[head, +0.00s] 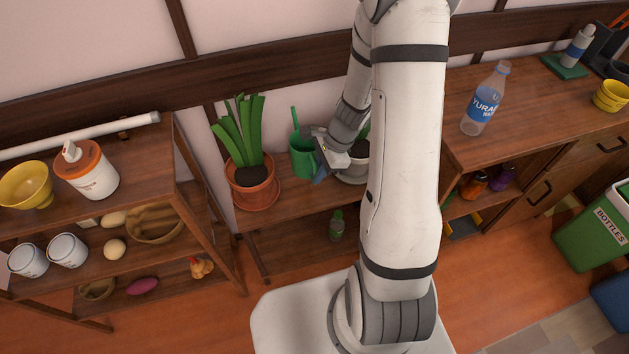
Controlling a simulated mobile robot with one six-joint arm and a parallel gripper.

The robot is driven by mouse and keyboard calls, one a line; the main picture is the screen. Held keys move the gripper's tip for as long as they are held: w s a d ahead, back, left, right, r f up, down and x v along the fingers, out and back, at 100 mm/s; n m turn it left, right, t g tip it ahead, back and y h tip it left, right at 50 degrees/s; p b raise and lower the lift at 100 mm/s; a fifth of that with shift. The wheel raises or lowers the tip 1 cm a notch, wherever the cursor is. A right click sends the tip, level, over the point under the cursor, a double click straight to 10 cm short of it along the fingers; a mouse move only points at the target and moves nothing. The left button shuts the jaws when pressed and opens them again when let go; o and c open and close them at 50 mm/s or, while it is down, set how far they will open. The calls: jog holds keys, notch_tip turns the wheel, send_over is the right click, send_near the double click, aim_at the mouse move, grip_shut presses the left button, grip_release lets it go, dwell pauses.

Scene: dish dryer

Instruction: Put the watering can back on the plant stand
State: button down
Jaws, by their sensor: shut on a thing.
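The green watering can (301,158) is at the plant stand (289,203), between the leafy plant in a terracotta pot (252,188) and a grey pot (352,171). Its thin spout or handle points up. My gripper (321,158) reaches in from the right and is shut on the can's right side. The can is upright over the stand top. I cannot tell whether its base touches the wood. The wrist and arm hide the can's right side and much of the grey pot.
A shelf unit with bowls and cups stands at left. A cabinet (540,110) with a water bottle (486,100) stands at right. A small green bottle (337,225) is on the stand's lower shelf. The bare stand front is free; the wall is close behind.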

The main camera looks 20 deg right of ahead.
jog(key=shift+d+f+b, duration=0.15)
jog(key=shift+f+b, duration=0.2)
jog(key=shift+f, duration=1.4)
jog(key=shift+d+f+b, duration=0.1)
jog(key=shift+f+b, duration=0.25)
jog(key=shift+f, duration=1.35)
jog(key=shift+f, duration=0.15)
jog(key=c, duration=1.5)
grip_release()
